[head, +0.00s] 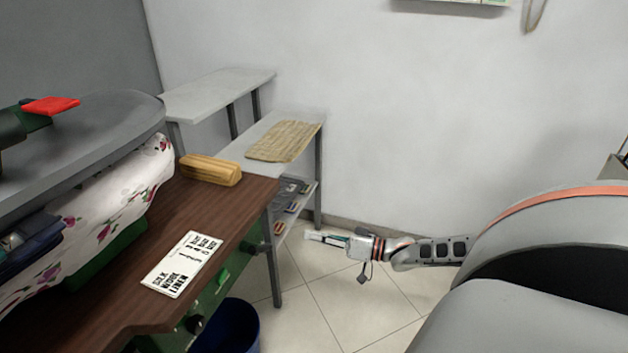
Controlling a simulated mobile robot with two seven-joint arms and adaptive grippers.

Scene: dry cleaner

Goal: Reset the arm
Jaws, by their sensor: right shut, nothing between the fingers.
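My right arm comes in from the right side of the head view and reaches toward the middle. My right gripper (326,239) is at its end, pointing left, over the tiled floor in front of the metal shelf. It is shut with nothing in it and appears apart from the shelf. My left gripper is not in the picture.
A brown wooden table (245,202) at the left bears a white printed card (182,264) and a wooden block (209,169). A blue bin (238,328) is under the table edge. Floor (340,305) below the gripper is clear.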

